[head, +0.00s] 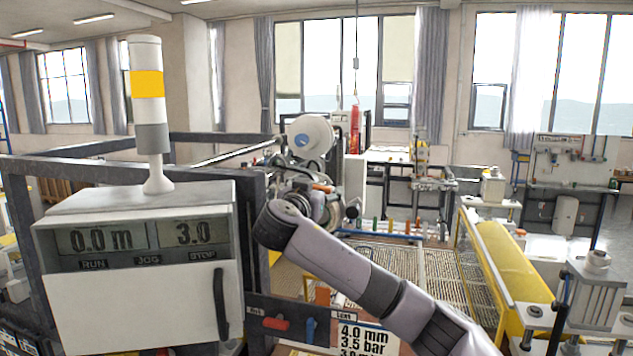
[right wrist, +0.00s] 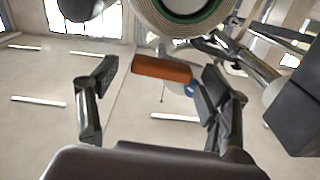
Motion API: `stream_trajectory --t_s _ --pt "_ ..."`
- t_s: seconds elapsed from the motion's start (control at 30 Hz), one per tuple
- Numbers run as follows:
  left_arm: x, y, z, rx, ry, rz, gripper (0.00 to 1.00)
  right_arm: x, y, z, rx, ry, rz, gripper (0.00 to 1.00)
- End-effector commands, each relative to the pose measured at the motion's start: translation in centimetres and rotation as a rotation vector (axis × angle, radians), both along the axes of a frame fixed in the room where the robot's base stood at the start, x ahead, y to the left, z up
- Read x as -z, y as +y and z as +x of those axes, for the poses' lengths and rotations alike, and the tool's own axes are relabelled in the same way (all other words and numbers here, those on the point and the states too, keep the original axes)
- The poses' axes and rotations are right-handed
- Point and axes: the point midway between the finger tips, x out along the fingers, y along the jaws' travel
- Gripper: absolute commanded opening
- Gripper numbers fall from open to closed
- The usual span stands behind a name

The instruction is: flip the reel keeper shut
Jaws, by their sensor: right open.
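An orange-brown handle (right wrist: 162,69), seemingly that of the reel keeper, lies between the two fingers of my right gripper (right wrist: 158,78) in the right wrist view. The fingers stand wide apart, with a gap on each side of the handle. In the head view the orange handle (head: 323,187) shows small, just beyond my right wrist. A reel with a green ring (right wrist: 182,14) sits above the handle in the right wrist view. My right forearm hides much of the mechanism in the head view, and I cannot tell the keeper's exact angle. My left gripper is out of view.
A control box (head: 135,270) with displays and a signal lamp (head: 148,95) stands at the left. A white roll (head: 310,137) is mounted behind the mechanism. A dark metal frame (head: 255,270) stands close to my right wrist.

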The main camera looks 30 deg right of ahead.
Motion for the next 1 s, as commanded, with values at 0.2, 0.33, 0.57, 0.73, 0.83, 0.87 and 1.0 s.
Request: stream_trajectory --t_s 0.2,0.33,0.57,0.73,0.83,0.87,1.0 --pt "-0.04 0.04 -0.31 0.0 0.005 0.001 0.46 0.08 -0.13 0.15 -0.001 0.0 0.0 0.72" --pt "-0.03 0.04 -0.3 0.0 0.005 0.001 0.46 0.07 -0.12 0.14 -0.001 0.0 0.0 0.68" --pt "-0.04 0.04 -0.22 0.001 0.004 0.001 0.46 0.06 -0.1 0.13 -0.001 0.0 0.0 0.53" --pt "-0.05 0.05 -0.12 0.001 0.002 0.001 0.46 0.05 -0.1 0.12 -0.001 0.0 0.0 0.42" --pt "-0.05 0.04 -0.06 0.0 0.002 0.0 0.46 0.05 -0.1 0.12 0.0 0.0 0.0 0.35" --pt "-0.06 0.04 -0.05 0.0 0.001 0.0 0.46 0.05 -0.1 0.12 0.0 0.0 0.0 0.33" --pt "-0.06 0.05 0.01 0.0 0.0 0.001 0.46 0.04 -0.11 0.11 0.0 0.0 0.0 0.24"
